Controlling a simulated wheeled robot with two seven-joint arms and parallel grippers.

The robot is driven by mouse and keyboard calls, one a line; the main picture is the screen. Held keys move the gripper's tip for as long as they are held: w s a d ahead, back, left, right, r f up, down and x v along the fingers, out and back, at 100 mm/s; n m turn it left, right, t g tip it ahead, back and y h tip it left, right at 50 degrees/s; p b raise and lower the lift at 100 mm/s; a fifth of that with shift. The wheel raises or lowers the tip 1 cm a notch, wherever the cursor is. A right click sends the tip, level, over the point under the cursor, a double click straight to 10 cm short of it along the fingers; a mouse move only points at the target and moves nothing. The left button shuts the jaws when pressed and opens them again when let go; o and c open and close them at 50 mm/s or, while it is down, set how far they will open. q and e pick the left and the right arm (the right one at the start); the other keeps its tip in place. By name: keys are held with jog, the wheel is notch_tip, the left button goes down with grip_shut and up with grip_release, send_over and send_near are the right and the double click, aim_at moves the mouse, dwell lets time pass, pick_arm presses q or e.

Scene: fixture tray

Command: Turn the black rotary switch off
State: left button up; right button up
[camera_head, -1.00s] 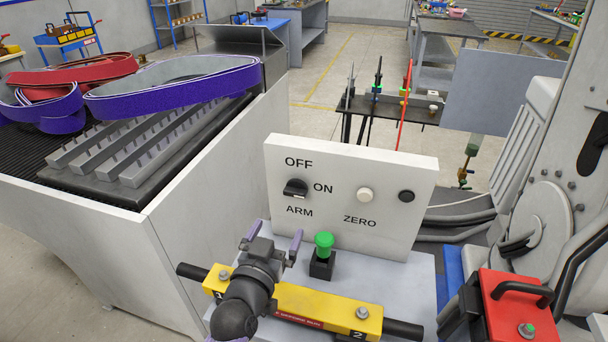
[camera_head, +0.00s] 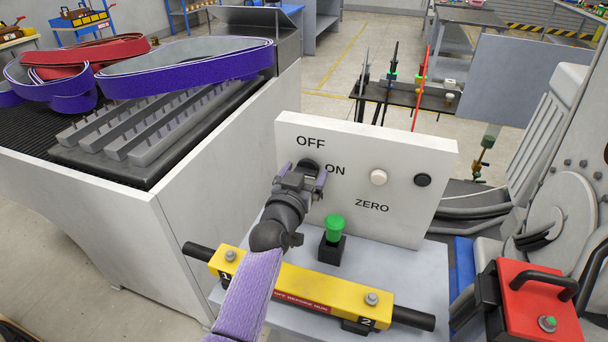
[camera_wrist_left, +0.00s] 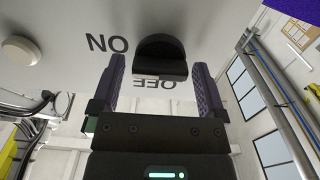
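The black rotary switch (camera_head: 311,165) is on the upright white panel, by the OFF and ON labels; in the head view my gripper partly covers it. The wrist view shows the switch (camera_wrist_left: 160,57) upside down, its grip bar lying crosswise, along the direction of the ON label. My left gripper (camera_head: 302,174) is in front of the switch. Its purple fingers are open in the wrist view (camera_wrist_left: 159,78), one on each side of the bar with gaps; they do not appear to touch it. My right gripper is not in view.
The panel (camera_head: 440,180) also bears a white button (camera_head: 378,178) and a dark button (camera_head: 422,180). A green plunger (camera_head: 334,228) and a yellow bar fixture (camera_head: 300,288) stand below, close to my left arm. A red box (camera_head: 540,305) is at right.

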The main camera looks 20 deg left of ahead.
pick_arm(q)
jog(key=c, duration=1)
jog(key=shift+n, duration=0.3)
jog(key=shift+a+f+n+p, duration=0.1)
jog(key=shift+n+p, duration=0.25)
jog(key=shift+n, duration=3.95)
jog(key=shift+a+f+n+p, duration=0.1)
jog(key=shift+n+p, duration=0.25)
jog(key=shift+n, duration=3.95)
